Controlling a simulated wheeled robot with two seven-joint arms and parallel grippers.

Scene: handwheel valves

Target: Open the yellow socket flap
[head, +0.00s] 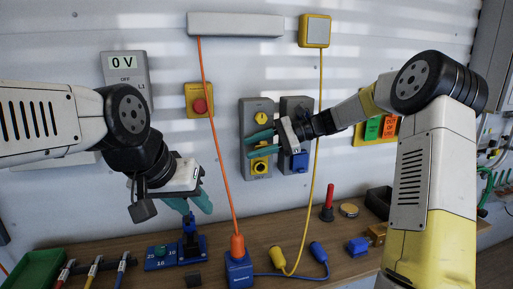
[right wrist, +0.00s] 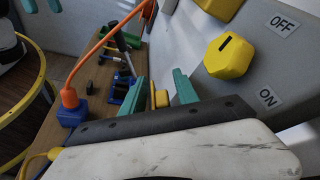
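The yellow socket (head: 259,166) with its flap is low on the left grey wall box, below a yellow rotary knob (head: 261,117). My right gripper (head: 254,146) is in front of this box, between knob and socket, and partly covers it. Its teal fingers are apart. In the right wrist view a narrow yellow piece (right wrist: 161,98), probably the flap, shows between the fingers; contact cannot be told. The knob (right wrist: 229,55) with OFF and ON labels is to the right there.
A second box with a blue socket (head: 299,161) is just right of the yellow one. An orange cable (head: 217,140) and a yellow cable (head: 318,140) hang on either side. A red emergency button (head: 199,106) is at left. The bench holds a blue stand (head: 163,257) and a blue plug box (head: 239,270).

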